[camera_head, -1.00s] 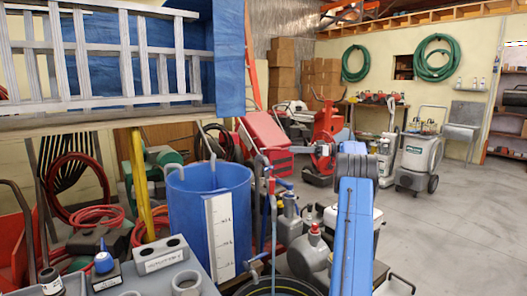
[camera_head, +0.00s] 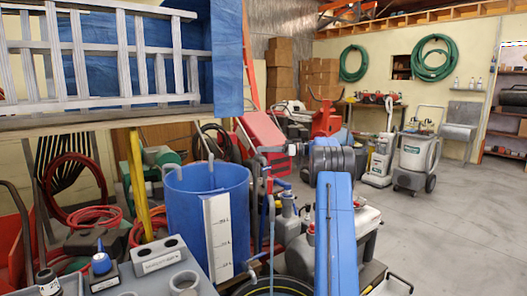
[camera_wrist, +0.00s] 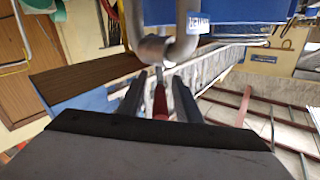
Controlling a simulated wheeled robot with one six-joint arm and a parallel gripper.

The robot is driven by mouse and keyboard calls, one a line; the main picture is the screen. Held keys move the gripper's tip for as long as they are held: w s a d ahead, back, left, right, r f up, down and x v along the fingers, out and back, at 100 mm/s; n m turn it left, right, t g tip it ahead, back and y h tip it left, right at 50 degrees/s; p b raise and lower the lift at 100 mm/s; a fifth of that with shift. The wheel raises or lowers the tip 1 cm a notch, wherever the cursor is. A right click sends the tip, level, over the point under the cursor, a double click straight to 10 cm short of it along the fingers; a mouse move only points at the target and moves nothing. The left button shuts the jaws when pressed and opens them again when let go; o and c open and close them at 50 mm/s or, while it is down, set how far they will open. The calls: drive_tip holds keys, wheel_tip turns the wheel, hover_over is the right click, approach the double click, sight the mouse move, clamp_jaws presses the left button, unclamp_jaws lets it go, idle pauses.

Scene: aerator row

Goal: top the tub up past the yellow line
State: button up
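The blue tub (camera_head: 185,215) stands left of centre in the head view, open at the top. A white graduated strip (camera_head: 218,240) runs down its front; I cannot make out a yellow line or the liquid level. A bent grey pipe (camera_head: 209,158) hooks over its rim. A grey standpipe with a tap (camera_head: 262,190) stands just right of the tub. In the wrist view my gripper (camera_wrist: 158,92) has its two dark fingers apart. A red bar (camera_wrist: 160,101) shows between them with gaps on both sides. A curved grey pipe (camera_wrist: 168,48) is just beyond the fingertips.
A grey bench (camera_head: 165,268) with a blue-capped bottle (camera_head: 101,264) is at the front left. A ladder (camera_head: 100,55) lies on the shelf above. A yellow post (camera_head: 140,190) stands behind the tub. Grey canisters crowd its right. Open floor (camera_head: 450,230) lies at the right.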

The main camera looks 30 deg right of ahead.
clamp_jaws()
drive_tip(key=shift+a+m+t+h, duration=0.15)
drive_tip(key=shift+m+t+h, duration=0.25)
drive_tip(key=shift+t, duration=0.1)
drive_tip(key=shift+s+m+t+h, duration=0.15)
drive_tip(key=shift+m+t+h, duration=0.35)
drive_tip(key=shift+t+h, duration=0.15)
drive_tip(key=m+t+h, duration=0.1)
drive_tip(key=h, duration=0.1)
drive_tip(key=m+t+h, duration=0.2)
drive_tip(key=shift+s+a, duration=0.15)
drive_tip(key=shift+a, duration=0.2)
drive_tip(key=shift+a+m+t+h, duration=0.15)
drive_tip(key=shift+m+t+h, duration=0.4)
drive_tip(key=shift+m+h, duration=1.15)
drive_tip(key=shift+a+m+t+h, duration=0.1)
drive_tip(key=shift+m+t+h, duration=0.65)
drive_tip(key=shift+h, duration=1.5)
drive_tip(key=shift+m+g, duration=0.25)
drive_tip(key=shift+m, duration=0.2)
